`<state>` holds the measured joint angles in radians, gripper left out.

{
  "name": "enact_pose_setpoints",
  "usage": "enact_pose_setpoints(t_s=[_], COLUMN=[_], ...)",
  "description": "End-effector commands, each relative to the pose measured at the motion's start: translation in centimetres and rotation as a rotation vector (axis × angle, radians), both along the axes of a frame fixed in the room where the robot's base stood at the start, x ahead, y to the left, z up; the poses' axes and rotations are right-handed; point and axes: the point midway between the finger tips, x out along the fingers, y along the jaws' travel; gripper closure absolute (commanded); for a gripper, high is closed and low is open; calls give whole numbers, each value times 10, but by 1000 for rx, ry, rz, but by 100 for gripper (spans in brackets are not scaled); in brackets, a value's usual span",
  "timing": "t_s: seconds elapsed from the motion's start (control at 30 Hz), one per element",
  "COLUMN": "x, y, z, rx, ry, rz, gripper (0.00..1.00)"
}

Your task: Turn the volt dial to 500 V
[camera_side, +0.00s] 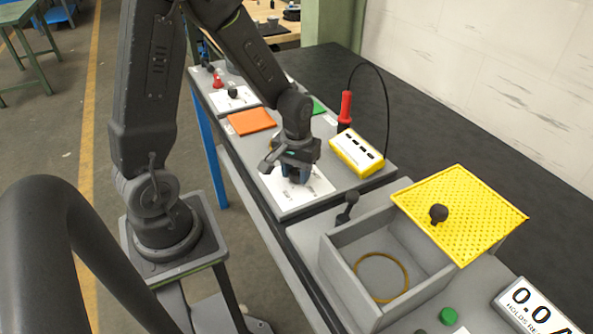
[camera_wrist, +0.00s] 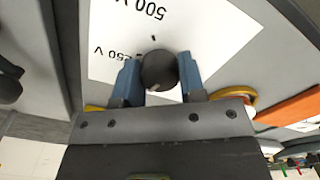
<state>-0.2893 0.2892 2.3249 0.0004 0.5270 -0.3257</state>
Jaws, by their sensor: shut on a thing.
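The volt dial is a round dark knob (camera_wrist: 158,70) on a white plate (camera_wrist: 215,30); the plate also shows in the side view (camera_side: 318,190). In the wrist view the plate reads "500 V" at the top and "250 V" at the left, both upside down. My gripper (camera_wrist: 160,78) has its two blue fingers closed on opposite sides of the knob. In the side view my gripper (camera_side: 295,177) points down over the plate and hides the knob. A small pale mark shows near the knob's lower edge; I cannot tell for certain where the dial points.
A yellow meter box (camera_side: 357,152) and a red-handled probe (camera_side: 345,108) with a black cable stand behind the plate. An orange pad (camera_side: 251,121) lies to the left. At the right are a grey open bin (camera_side: 345,270) and a yellow perforated lid (camera_side: 470,205).

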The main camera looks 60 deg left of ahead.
Motion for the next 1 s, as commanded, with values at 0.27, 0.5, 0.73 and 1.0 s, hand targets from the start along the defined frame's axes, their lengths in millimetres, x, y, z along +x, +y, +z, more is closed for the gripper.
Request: enact_pose_setpoints(t_s=[0.27, 0.5, 0.73, 1.0], x=[0, 0, 0, 0], y=[0, 0, 0, 0], z=[0, 0, 0, 0], rx=[-1, -1, -1, -1], ry=[2, 2, 2, 2], rz=[-251, -479, -698, -954], gripper=[87, 87, 87, 87])
